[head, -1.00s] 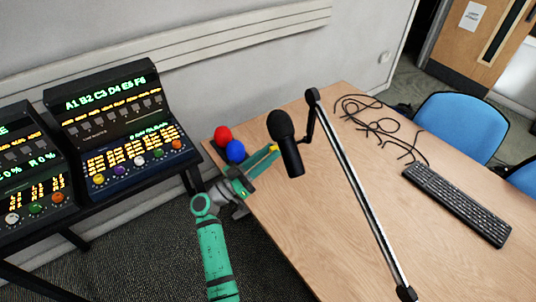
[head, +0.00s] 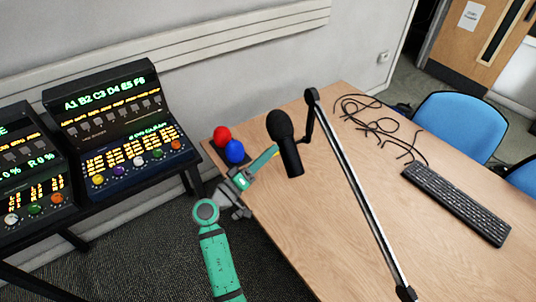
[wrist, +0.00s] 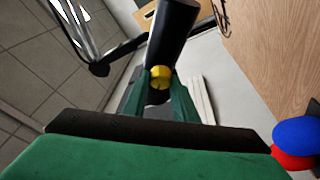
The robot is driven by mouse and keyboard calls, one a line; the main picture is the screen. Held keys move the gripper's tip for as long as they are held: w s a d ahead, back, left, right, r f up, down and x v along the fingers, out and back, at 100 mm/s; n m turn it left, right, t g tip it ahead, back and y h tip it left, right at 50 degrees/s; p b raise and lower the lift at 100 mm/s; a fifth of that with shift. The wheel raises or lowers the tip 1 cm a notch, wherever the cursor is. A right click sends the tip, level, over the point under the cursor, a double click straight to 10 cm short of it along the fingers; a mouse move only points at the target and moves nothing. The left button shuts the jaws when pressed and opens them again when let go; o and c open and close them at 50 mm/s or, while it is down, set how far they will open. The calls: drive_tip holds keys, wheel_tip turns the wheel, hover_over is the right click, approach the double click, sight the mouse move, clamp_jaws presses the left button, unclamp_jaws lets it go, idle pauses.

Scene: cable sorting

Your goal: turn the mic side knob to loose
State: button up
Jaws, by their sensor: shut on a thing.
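The black microphone (head: 290,156) hangs tilted from its boom arm above the wooden desk. In the wrist view its dark body (wrist: 173,35) is at top centre. The yellow side knob (wrist: 160,77) sits on the body between my fingertips; only a small bit of it shows in the head view. My gripper (wrist: 160,86) is shut on the knob, with one green finger on each side. In the head view my gripper (head: 272,155) reaches in from the left of the microphone. I cannot read the knob's setting.
The silver boom arm (head: 350,180) crosses the desk. A keyboard (head: 458,202) and loose black cables (head: 378,124) lie on the right. Lit consoles (head: 115,130) stand at left.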

drive_tip(key=n+g+y, duration=0.1)
drive_tip(key=n, duration=0.3)
drive_tip(key=n+g+y, duration=0.1)
drive_tip(key=n, duration=0.4)
drive_tip(key=shift+r+y, duration=0.2)
drive_tip(key=shift+y, duration=0.1)
drive_tip(key=shift+g, duration=0.3)
drive_tip(key=o, duration=1)
drive_tip(key=shift+o, duration=0.2)
drive_tip(key=shift+s, duration=0.1)
